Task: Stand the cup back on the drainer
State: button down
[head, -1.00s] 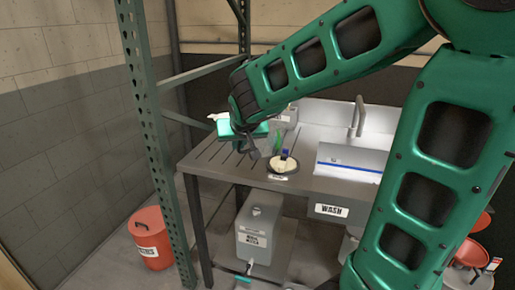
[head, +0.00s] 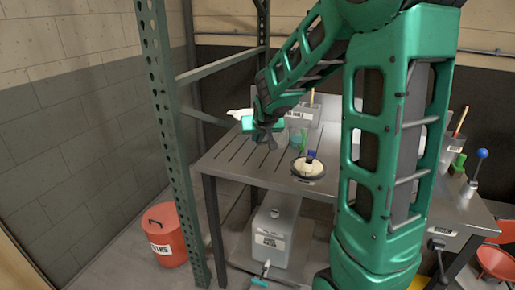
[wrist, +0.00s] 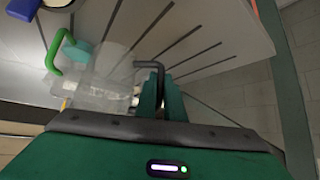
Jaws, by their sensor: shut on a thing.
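My gripper (head: 267,140) is over the drainer (head: 232,165), the grooved left part of the steel counter. In the wrist view its two green fingers (wrist: 161,92) are closed on the thin black handle (wrist: 147,64) of a clear cup (wrist: 108,68). The cup is to the left of the fingers there, see-through and hard to outline. I cannot tell whether the cup's base touches the drainer.
A round dish (head: 308,169) with pale contents and a blue piece sits right of the slots. A green rack post (head: 172,140) rises at the left. A red bin (head: 165,235) is on the floor.

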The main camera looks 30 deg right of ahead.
aim_at(260, 144)
jog(key=shift+w+d+f, duration=0.55)
jog(key=shift+d, duration=0.2)
jog(key=shift+f, duration=2.05)
jog(key=c, duration=1.9)
grip_release()
jog(key=shift+f, duration=0.1)
jog(key=shift+o, duration=0.2)
